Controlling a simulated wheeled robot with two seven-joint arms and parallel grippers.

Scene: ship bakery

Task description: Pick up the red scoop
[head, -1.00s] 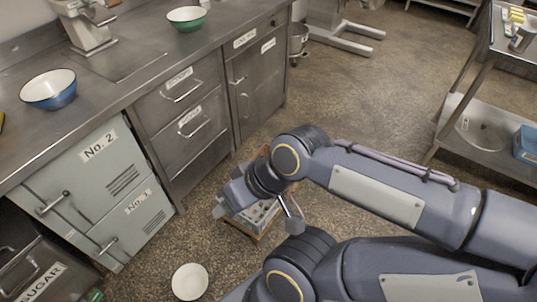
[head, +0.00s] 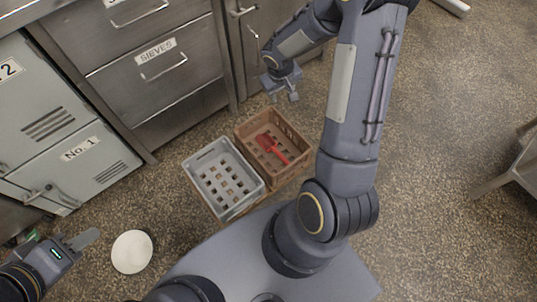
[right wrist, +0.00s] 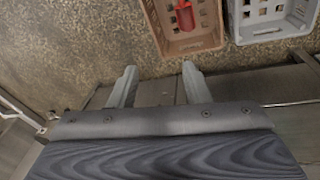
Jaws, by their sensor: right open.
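The red scoop (head: 272,147) lies inside the brown crate (head: 243,130), its handle pointing to the lower right in the head view. In the right wrist view the scoop (right wrist: 184,16) shows only in part, cut by the top edge, in the brown crate (right wrist: 197,42). My right gripper (head: 287,97) is open and empty, above and beyond the crate's far end. Its two fingers stand apart in the right wrist view (right wrist: 158,82). My left gripper (head: 83,240) is at the lower left, far from the crate; its finger gap is not clear.
A grey crate (head: 257,185) stands directly left of the brown one and looks empty. A white bowl (head: 132,251) sits on the floor near my left gripper. Steel drawers (head: 160,75) and cupboards line the back.

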